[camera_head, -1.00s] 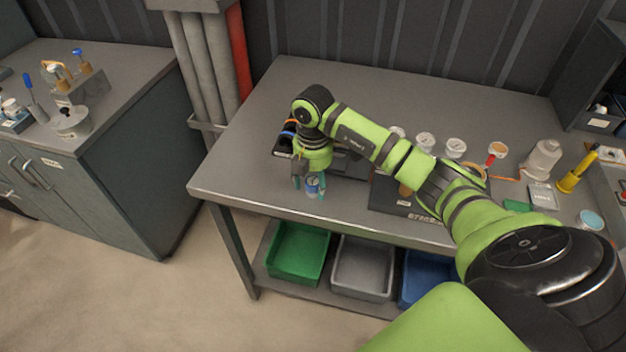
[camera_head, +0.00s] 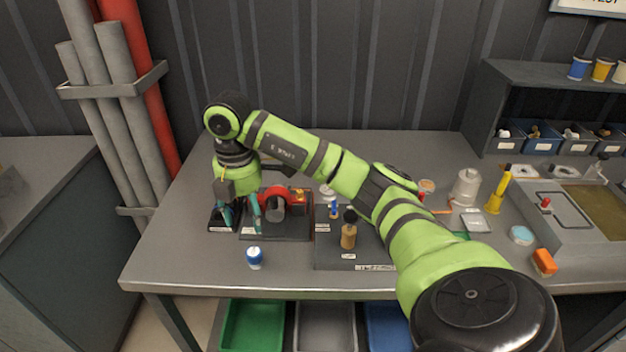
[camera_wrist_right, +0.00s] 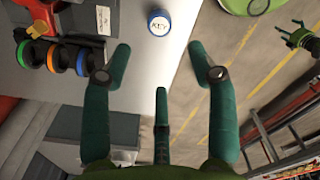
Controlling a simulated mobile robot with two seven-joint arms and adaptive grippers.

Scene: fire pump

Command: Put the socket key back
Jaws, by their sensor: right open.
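A small blue-and-white cylinder (camera_head: 254,258), its round top lettered KEY, stands upright on the bench near the front edge. It also shows at the top of the right wrist view (camera_wrist_right: 159,22); I cannot tell whether it is the socket key itself. My right gripper (camera_head: 239,217) is open and empty, behind and left of the cylinder in the head view and apart from it. Its spread fingers (camera_wrist_right: 160,75) show in the wrist view. My left gripper (camera_wrist_right: 296,36) shows small at that view's top right, fingers apart; it is outside the head view.
A dark rack with coloured rings (camera_wrist_right: 54,58) lies beside the right gripper. A dark tray with a red-and-black part (camera_head: 275,204) and a dark board with a wooden-bodied tool (camera_head: 348,236) stand right of it. The front bench strip beside the cylinder is clear.

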